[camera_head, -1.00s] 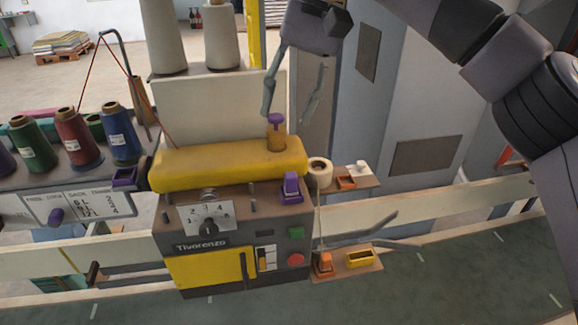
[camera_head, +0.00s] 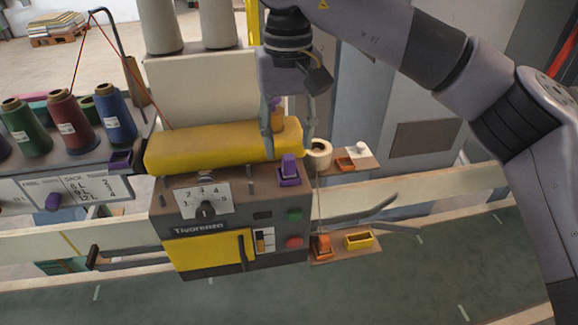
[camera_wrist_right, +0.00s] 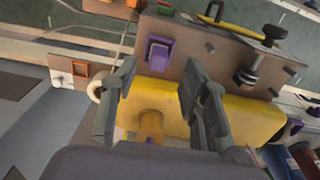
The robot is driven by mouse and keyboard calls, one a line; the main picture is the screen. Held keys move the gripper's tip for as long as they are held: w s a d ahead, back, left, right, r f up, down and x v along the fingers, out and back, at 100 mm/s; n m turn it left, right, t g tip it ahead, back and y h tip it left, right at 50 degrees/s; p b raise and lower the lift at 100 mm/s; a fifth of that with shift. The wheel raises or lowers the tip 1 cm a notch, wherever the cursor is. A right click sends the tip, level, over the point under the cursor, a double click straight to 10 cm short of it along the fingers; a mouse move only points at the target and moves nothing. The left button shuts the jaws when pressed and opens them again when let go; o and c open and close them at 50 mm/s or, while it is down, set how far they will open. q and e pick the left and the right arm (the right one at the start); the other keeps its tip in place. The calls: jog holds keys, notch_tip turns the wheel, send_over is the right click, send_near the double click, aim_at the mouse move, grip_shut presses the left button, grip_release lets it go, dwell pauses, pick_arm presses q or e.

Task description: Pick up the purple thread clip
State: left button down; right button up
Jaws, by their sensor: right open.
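A purple clip (camera_head: 289,171) stands upright on the front top edge of the sewing machine, right of the dial; I take it as the thread clip. It also shows in the right wrist view (camera_wrist_right: 159,54), beyond and between the fingertips. My right gripper (camera_head: 288,152) is open and empty, pointing down just above and behind the clip, its fingers to either side. In the wrist view the open fingers (camera_wrist_right: 158,72) frame the clip without touching it, as far as I can tell. My left gripper is not in view.
A yellow bar (camera_head: 200,150) runs along the machine top. An orange-brown post with a purple cap (camera_head: 277,117) stands on it, partly hidden by my gripper. A cream roll (camera_head: 319,152) is close on the right. Thread spools (camera_head: 70,122) stand on the left.

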aim_at(289, 156)
notch_tip(289, 156, down, 4)
jog(key=shift+w+d+f+p, duration=0.1)
jog(key=shift+w+p, duration=0.05)
jog(key=shift+p, duration=1.1)
jog(key=shift+f, duration=0.55)
grip_shut()
